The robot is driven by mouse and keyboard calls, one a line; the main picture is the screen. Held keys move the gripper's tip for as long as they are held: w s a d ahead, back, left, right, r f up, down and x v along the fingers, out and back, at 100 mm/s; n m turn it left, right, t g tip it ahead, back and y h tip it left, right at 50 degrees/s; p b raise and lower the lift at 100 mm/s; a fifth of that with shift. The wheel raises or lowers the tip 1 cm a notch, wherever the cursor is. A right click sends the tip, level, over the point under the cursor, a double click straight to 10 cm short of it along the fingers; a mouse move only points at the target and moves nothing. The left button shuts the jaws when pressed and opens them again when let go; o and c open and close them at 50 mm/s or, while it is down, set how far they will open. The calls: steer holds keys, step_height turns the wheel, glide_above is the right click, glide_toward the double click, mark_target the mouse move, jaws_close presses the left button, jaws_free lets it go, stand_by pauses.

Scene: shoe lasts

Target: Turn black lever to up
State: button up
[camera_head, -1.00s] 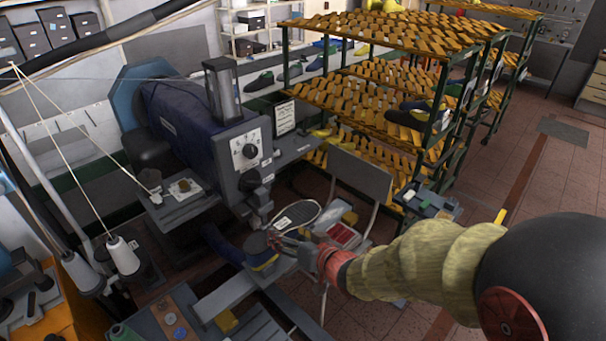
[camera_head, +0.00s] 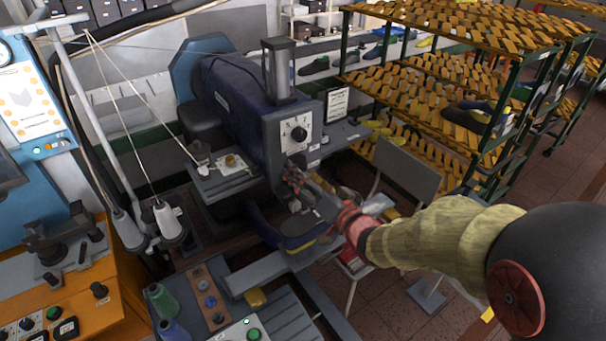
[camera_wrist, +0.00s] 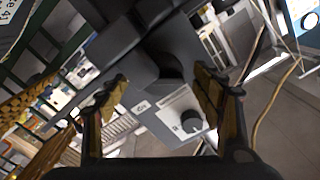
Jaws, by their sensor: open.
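A blue and grey machine (camera_head: 240,95) stands left of centre in the head view. Its front has a white plate with a black rotary control (camera_head: 298,134), which also shows in the wrist view (camera_wrist: 190,121). Below that plate a second black knob or lever (camera_wrist: 165,72) sticks out; in the wrist view it lies between the fingers, slightly beyond the tips. In the head view my gripper mostly covers it. My gripper (camera_head: 296,188) is open and empty at the machine's front, just below the plate; its fingers also show in the wrist view (camera_wrist: 162,88). Contact cannot be told.
A rack of slatted orange shelves (camera_head: 440,75) stands to the right, with a grey chair (camera_head: 405,170) in front of it. The machine's lower arm (camera_head: 295,240) lies beneath my gripper.

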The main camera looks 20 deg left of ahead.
steer(key=shift+w+a, duration=0.15)
steer(key=shift+a, duration=0.1)
steer(key=shift+c, duration=0.5)
steer(key=c, duration=1.1)
